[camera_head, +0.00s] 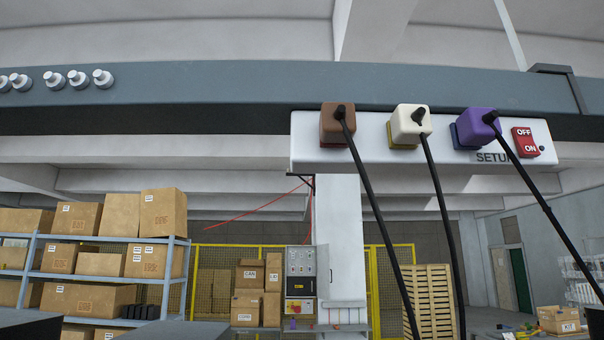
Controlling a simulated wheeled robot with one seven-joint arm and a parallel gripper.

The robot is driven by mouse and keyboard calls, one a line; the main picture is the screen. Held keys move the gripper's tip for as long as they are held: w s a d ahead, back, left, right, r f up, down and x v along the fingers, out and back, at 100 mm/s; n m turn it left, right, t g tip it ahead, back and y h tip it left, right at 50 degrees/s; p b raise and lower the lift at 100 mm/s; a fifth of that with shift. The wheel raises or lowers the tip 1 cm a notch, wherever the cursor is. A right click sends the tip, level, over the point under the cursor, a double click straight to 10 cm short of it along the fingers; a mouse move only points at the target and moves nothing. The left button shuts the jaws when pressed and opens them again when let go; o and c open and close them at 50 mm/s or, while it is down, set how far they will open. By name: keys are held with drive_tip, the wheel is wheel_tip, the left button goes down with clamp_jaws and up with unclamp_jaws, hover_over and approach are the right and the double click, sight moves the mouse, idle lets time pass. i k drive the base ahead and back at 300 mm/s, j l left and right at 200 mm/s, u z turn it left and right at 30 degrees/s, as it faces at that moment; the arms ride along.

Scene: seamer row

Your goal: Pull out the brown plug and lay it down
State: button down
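The brown plug (337,124) sits at the left end of a white power strip (306,151) mounted on a grey overhead beam. A black cord (369,195) runs from its face down and to the right. A sliver of a dark red socket plate shows under it; the contacts are hidden. A cream plug (409,123) sits on a yellow plate in the middle of the strip. A purple plug (477,127) sits on a dark blue plate at the right. My gripper is not in view.
A red OFF/ON switch (525,142) is right of the purple plug. Black cords from the cream (443,215) and purple (546,209) plugs hang below the strip. Round pale knobs (78,79) line the beam at left. Box shelves (187,265) and a yellow fence stand behind.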

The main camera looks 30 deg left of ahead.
sight(331, 130)
drive_tip(key=u, duration=0.8)
